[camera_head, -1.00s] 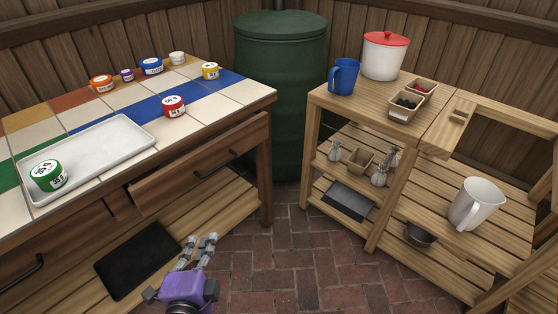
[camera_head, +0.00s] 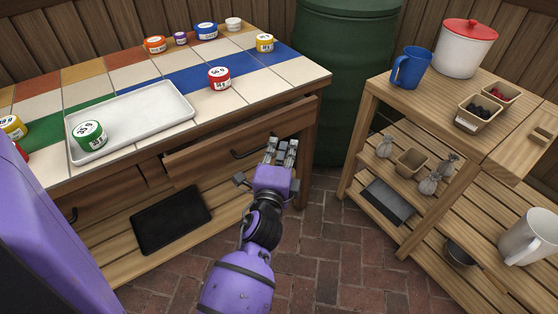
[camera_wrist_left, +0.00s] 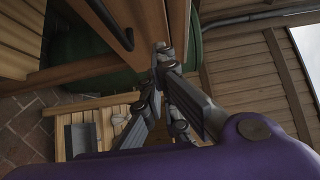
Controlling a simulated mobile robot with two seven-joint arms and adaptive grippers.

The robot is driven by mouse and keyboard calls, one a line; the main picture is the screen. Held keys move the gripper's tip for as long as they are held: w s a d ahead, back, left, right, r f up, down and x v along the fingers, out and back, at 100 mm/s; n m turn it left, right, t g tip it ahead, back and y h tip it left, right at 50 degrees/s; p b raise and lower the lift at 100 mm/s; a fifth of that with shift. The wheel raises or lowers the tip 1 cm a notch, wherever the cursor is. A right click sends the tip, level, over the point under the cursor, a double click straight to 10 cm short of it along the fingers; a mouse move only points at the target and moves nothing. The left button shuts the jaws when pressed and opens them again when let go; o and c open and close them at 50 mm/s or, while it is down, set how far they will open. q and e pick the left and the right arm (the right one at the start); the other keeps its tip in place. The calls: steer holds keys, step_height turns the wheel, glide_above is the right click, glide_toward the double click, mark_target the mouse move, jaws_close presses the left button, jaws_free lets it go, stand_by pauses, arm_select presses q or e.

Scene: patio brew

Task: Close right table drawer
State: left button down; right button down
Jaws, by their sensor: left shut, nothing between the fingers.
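The right table drawer (camera_head: 213,153) is a brown wooden drawer under the tiled table top, with a dark bar handle. Its front stands out from the table frame, so it is partly open. My left gripper (camera_head: 283,146) is shut and empty, with its fingertips at the right part of the drawer front, just right of the handle. In the left wrist view the shut fingers (camera_wrist_left: 162,58) reach up beside the drawer front, and the handle (camera_wrist_left: 108,22) shows to their left. I cannot tell whether the fingertips touch the wood. My right gripper is not in view.
The tiled table top carries a white tray (camera_head: 160,94) with a green-labelled tin (camera_head: 90,135), and several other tins. A black mat (camera_head: 172,219) lies on the lower shelf. A green barrel (camera_head: 345,80) and a wooden shelf unit (camera_head: 372,92) stand right. Brick floor between is clear.

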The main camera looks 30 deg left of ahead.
mark_target(264, 126)
arm_select(q)
steer(key=w+a, duration=0.2)
steer(key=a, duration=0.1)
steer(key=w+a, duration=0.1)
steer(key=shift+a, duration=0.15)
steer(key=a, duration=0.1)
steer(key=w+a, duration=0.1)
steer(key=a, duration=0.1)
steer(key=a+p, duration=0.1)
steer(key=shift+w+a, duration=0.15)
steer(key=shift+w, duration=0.2)
steer(key=shift+w+a, duration=0.1)
steer(key=shift+a, duration=0.15)
